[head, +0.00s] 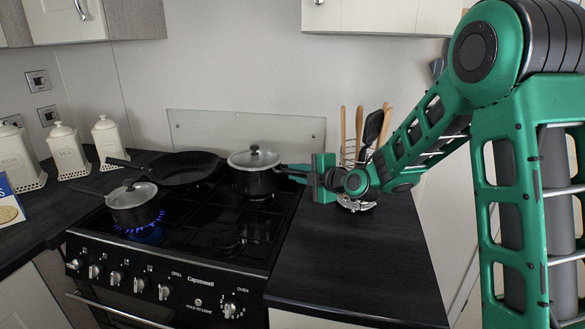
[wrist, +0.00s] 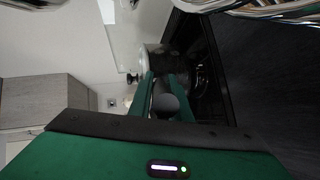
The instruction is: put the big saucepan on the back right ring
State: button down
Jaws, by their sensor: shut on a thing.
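The big saucepan (head: 254,181), dark with a glass lid and black knob, is level at the back right of the hob. It covers the back right ring; I cannot tell whether its base rests there or hangs just above. Its handle points right, towards my gripper (head: 296,173), which is shut on it. In the wrist view the saucepan (wrist: 152,62) is beyond the fingers of my gripper (wrist: 170,88), with the dark handle end (wrist: 166,104) between them. The black hob (head: 192,236) has its knobs along the front.
A smaller lidded saucepan (head: 134,207) stands on the front left ring over a lit blue flame (head: 146,234). A frying pan (head: 178,168) is at the back left. The front right ring (head: 230,243) is bare. A utensil rack (head: 352,152) stands behind my gripper. The right worktop (head: 365,260) is clear.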

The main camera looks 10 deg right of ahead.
jog(key=shift+f, duration=0.55)
jog(key=c, duration=1.6)
grip_release()
jog(key=shift+f, duration=0.1)
jog(key=shift+c, duration=0.2)
jog(key=shift+s, duration=0.1)
jog(key=v, duration=1.2)
